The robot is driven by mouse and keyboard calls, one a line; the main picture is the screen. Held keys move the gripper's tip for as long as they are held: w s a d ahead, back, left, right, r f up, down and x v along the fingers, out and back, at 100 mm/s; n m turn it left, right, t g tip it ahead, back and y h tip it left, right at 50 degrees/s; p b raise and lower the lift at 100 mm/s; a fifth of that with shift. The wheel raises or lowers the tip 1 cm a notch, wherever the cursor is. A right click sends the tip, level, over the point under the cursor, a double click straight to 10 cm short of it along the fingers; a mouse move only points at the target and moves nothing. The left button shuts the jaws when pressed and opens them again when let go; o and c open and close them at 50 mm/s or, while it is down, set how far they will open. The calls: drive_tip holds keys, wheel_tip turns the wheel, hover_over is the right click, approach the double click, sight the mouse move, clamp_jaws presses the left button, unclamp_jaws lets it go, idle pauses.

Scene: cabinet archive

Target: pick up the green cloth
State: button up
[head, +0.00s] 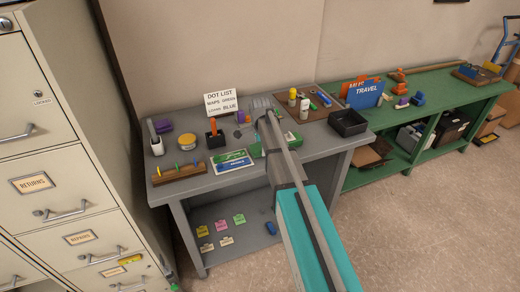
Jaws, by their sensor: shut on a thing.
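Green material that looks like the green cloth (293,136) shows on the grey table, just right of my arm. A smaller green patch shows left of the arm, and the arm hides the middle. My gripper (264,121) is at the far end of my arm, over the grey table (326,139). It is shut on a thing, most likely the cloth. The fingertips and the grip itself are hidden behind my arm. I cannot tell whether the cloth is lifted off the table.
A blue-and-green leaflet (231,162), wooden rack (179,172), white cup (157,147) and dot-list sign (220,102) stand left. A brown board (296,94) lies behind. Filing cabinets (38,130) flank the left; a green bench (440,85) stands right.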

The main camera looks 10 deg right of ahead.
drive_tip(key=shift+r, duration=0.1)
wheel_tip(320, 180, up, 3)
drive_tip(key=p, duration=0.3)
drive_tip(key=s+r+p, duration=0.9)
drive_tip(key=s+p, duration=0.1)
drive_tip(key=s, duration=0.4)
drive_tip(key=shift+a+r, duration=0.15)
drive_tip(key=shift+r, duration=0.2)
drive_tip(key=o, duration=0.4)
drive_tip(key=c, duration=0.4)
